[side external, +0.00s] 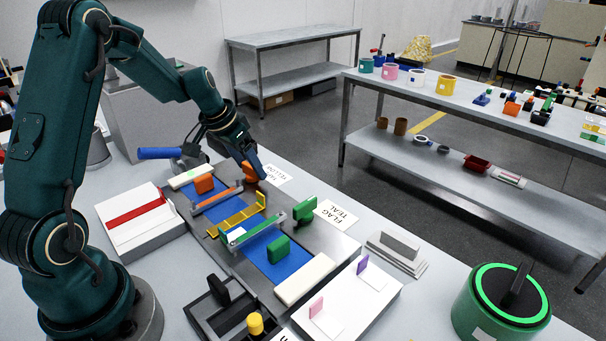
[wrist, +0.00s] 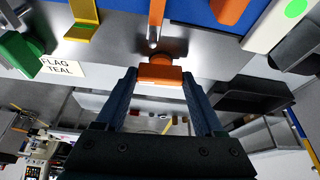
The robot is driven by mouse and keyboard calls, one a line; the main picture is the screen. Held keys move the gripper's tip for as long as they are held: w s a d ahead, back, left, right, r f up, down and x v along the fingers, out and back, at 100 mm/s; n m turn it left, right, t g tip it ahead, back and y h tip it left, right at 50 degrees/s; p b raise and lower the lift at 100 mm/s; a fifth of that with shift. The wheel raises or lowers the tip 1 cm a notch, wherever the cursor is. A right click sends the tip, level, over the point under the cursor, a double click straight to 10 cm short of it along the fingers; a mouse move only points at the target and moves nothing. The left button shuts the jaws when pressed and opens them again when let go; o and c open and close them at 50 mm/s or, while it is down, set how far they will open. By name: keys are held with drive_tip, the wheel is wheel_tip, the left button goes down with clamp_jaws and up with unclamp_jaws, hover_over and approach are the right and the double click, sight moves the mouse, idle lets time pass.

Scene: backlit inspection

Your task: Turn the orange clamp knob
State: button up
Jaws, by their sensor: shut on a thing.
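The orange clamp knob (wrist: 160,73) sits between my two blue fingers in the wrist view, at the near end of an orange bar (wrist: 156,20). In the side external view the knob (side external: 248,174) is partly hidden by my gripper (side external: 252,163), which reaches down over it. My gripper (wrist: 160,76) is shut on the knob, one finger on each side. The orange bar (side external: 220,198) lies across the blue strip (side external: 225,208) of the fixture. An orange block (side external: 204,184) stands on the strip beside it.
A yellow bracket (side external: 241,215) and a green clamp knob (side external: 304,209) are farther along the fixture. A green block (side external: 278,249) stands on the strip. Label cards (side external: 336,214) lie alongside. A white box with a red stripe (side external: 138,218) is at left.

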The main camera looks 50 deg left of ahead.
drive_tip(key=n, duration=0.2)
drive_tip(key=n+y, duration=0.1)
drive_tip(key=n, duration=0.1)
drive_tip(key=shift+d+g+y, duration=0.2)
drive_tip(key=shift+g+y, duration=0.1)
drive_tip(key=n+g+y, duration=0.1)
drive_tip(key=n, duration=0.3)
drive_tip(key=shift+w, duration=0.15)
drive_tip(key=n+g+y, duration=0.1)
drive_tip(key=n, duration=0.4)
drive_tip(key=shift+w+d, duration=0.1)
drive_tip(key=shift+n+g, duration=1)
drive_tip(key=shift+n, duration=0.9)
drive_tip(key=o, duration=1.4)
